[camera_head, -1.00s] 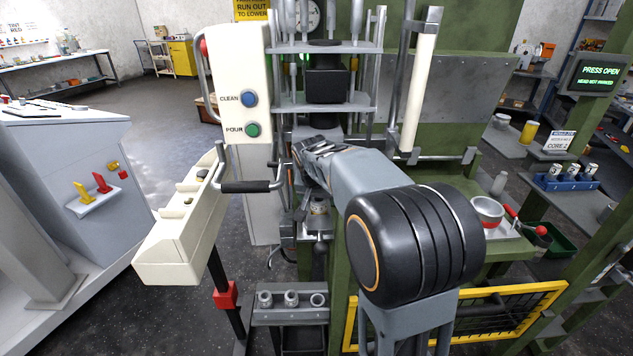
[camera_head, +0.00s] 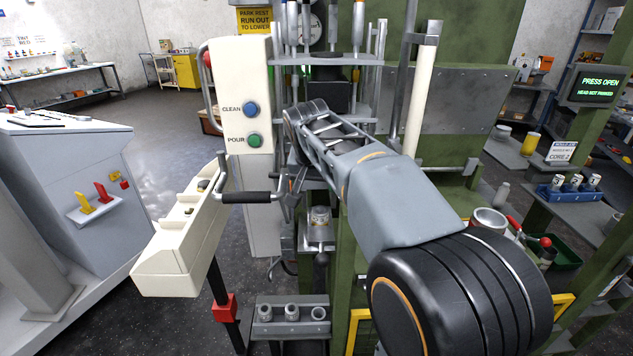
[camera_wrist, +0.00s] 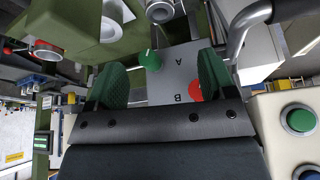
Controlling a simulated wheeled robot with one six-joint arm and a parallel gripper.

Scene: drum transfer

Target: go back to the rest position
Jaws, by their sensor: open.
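My gripper (camera_wrist: 161,78) is open, with its two green-padded fingers apart in the wrist view and nothing between them. Beyond the fingers is a grey panel (camera_wrist: 178,72) with the letters A and B, a green knob (camera_wrist: 151,60) and a red knob (camera_wrist: 195,90). In the head view my arm reaches from the lower right towards the middle of the green press (camera_head: 455,95). The hand end hangs just right of the cream control box (camera_head: 240,75), and its fingers are hard to make out there. A small can (camera_head: 320,215) stands on a holder below the wrist.
A black handlebar (camera_head: 246,197) and a cream tray arm (camera_head: 180,240) stand close left of the hand. A rack (camera_head: 290,328) with several metal cups is low in front. Yellow guard rails are at lower right. Open floor (camera_head: 150,130) lies at left.

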